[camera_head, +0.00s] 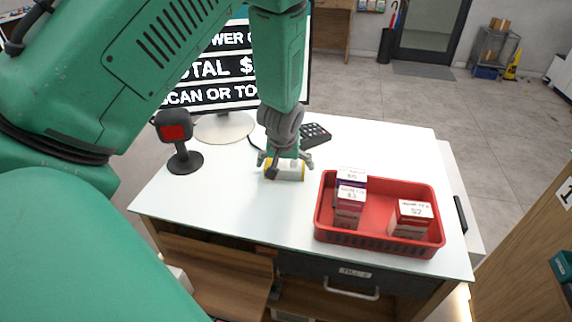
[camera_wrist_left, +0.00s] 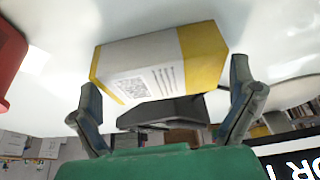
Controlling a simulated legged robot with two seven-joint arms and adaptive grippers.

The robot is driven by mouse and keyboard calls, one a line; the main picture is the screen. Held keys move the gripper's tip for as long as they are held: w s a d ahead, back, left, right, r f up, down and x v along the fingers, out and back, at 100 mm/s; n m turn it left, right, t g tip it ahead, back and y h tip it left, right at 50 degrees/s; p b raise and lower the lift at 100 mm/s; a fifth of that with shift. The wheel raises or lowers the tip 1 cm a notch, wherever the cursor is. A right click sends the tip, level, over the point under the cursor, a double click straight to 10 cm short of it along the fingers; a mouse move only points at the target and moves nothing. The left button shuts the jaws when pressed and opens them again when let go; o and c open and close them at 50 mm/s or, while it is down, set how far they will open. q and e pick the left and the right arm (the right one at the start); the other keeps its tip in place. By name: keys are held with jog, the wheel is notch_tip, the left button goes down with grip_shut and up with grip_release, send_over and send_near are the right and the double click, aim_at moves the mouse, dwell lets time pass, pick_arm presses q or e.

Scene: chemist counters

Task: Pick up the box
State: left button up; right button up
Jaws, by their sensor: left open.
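A white and yellow box (camera_head: 290,170) lies on the white counter, left of the red basket. In the left wrist view the box (camera_wrist_left: 150,65) shows a printed label with a square code and lies just beyond the fingertips. My left gripper (camera_head: 285,163) is open and points down over the box, with a finger toward each end of it. In the left wrist view the fingers of my left gripper (camera_wrist_left: 165,105) stand apart with nothing clamped between them. The gripper hides part of the box in the head view. My right gripper does not show.
A red basket (camera_head: 380,244) holding several small boxes stands to the right on the counter (camera_head: 240,215). A scanner on a stand (camera_head: 177,135), a monitor (camera_head: 215,70) and a keypad (camera_head: 315,135) stand around the back and left. The front middle counter is clear.

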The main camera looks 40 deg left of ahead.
aim_at(285, 163)
pick_arm(q)
jog(key=shift+a+f, duration=0.15)
jog(key=shift+f, duration=0.05)
jog(key=c, duration=0.9)
jog(key=shift+r, duration=0.15)
notch_tip(285, 163, up, 10)
jog(key=shift+f+b, duration=0.15)
jog(key=shift+b, duration=0.15)
